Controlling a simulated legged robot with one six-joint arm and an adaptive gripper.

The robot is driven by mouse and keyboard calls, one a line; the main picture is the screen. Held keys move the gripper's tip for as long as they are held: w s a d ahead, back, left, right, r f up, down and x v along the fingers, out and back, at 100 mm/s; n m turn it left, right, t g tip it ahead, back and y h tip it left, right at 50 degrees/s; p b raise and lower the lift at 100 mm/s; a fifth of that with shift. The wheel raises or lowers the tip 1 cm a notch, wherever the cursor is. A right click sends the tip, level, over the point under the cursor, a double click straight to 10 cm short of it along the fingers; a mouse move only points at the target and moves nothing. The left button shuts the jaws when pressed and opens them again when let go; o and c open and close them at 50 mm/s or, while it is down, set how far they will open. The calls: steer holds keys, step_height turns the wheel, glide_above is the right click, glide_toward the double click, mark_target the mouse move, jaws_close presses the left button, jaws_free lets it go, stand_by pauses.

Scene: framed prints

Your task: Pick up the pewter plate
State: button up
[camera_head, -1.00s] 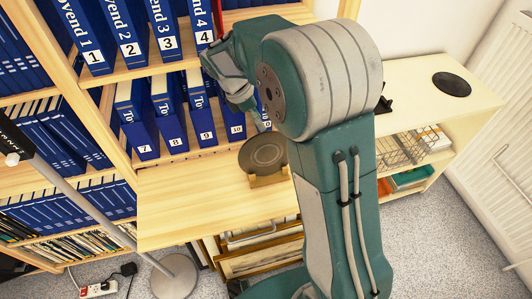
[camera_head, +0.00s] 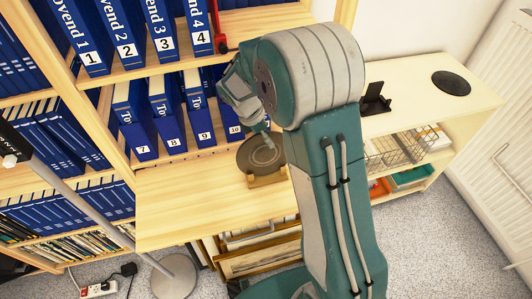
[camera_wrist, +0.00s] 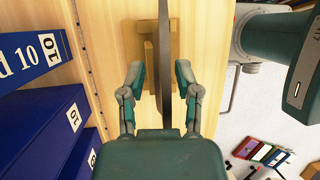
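The pewter plate (camera_head: 258,154) is a dark grey disc standing upright in a small wooden stand (camera_head: 268,180) on the wooden desk. In the wrist view the plate (camera_wrist: 166,50) shows edge-on, with the stand (camera_wrist: 149,52) behind it. My gripper (camera_wrist: 160,72) is open, with one finger on each side of the plate's edge. A gap shows between each finger and the plate. In the head view my gripper (camera_head: 262,130) is at the plate's upper edge, partly hidden by my arm.
Blue binders (camera_head: 168,115) fill the shelves behind and left of the desk. A pale cabinet (camera_head: 415,90) at right carries a black disc (camera_head: 451,84) and a black stand (camera_head: 376,99). A lamp pole (camera_head: 95,215) stands in front at left. The desk's left part (camera_head: 190,205) is clear.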

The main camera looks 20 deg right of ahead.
steer(key=shift+a, duration=0.2)
jaws_close()
steer(key=shift+a, duration=0.25)
steer(key=shift+d+r, duration=0.1)
steer(key=shift+d, duration=0.1)
